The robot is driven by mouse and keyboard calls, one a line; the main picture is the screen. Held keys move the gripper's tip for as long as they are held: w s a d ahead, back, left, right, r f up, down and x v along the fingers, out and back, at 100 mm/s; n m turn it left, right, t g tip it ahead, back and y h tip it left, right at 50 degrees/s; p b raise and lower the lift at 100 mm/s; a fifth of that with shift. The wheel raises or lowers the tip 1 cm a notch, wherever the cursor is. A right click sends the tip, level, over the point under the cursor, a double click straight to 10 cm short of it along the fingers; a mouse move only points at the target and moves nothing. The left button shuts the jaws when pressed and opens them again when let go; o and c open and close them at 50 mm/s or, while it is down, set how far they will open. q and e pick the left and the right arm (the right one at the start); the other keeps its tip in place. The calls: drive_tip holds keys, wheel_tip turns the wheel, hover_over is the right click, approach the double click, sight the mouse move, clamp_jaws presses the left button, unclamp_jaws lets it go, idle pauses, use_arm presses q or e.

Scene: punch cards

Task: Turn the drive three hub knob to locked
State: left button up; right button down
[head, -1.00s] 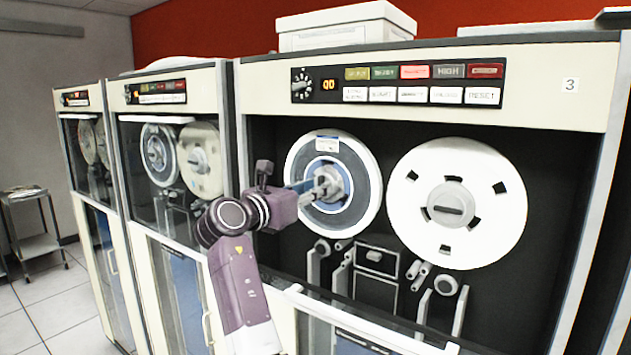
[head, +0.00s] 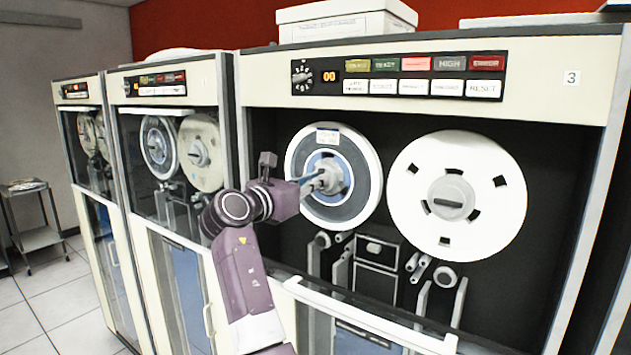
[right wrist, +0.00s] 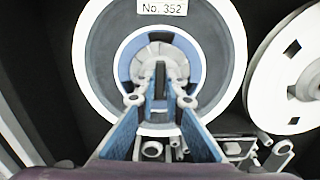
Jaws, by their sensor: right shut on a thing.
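Drive three (head: 540,90) is the large cabinet with the "3" label. Its left reel (head: 364,203), grey and white with a blue centre, has a pale round hub (head: 338,172). My right gripper (head: 318,180) reaches in from the left and is shut on the hub knob. In the right wrist view, the blue fingers of my right gripper (right wrist: 162,98) stand on either side of the knob's bar (right wrist: 160,78), which looks upright there. The "No. 352" label (right wrist: 162,7) sits above the hub. The fingers partly hide the knob. My left gripper is not in view.
A white reel (head: 493,215) with its own hub knob is at the right. Rollers and guide posts (head: 377,250) lie below the reels. A glass cover's pale top edge (head: 360,315) crosses below them. Other drives (head: 165,110) stand to the left.

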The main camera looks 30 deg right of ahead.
drive_tip(key=shift+s+d+f+m+b, duration=0.15)
drive_tip(key=shift+m+b, duration=1.4)
drive_tip(key=shift+m, duration=2.85)
drive_tip(key=shift+s+a+f+m+b, duration=0.1)
drive_tip(key=shift+m+b, duration=1.4)
drive_tip(key=shift+m, duration=2.9)
drive_tip(key=c, duration=2)
unclamp_jaws()
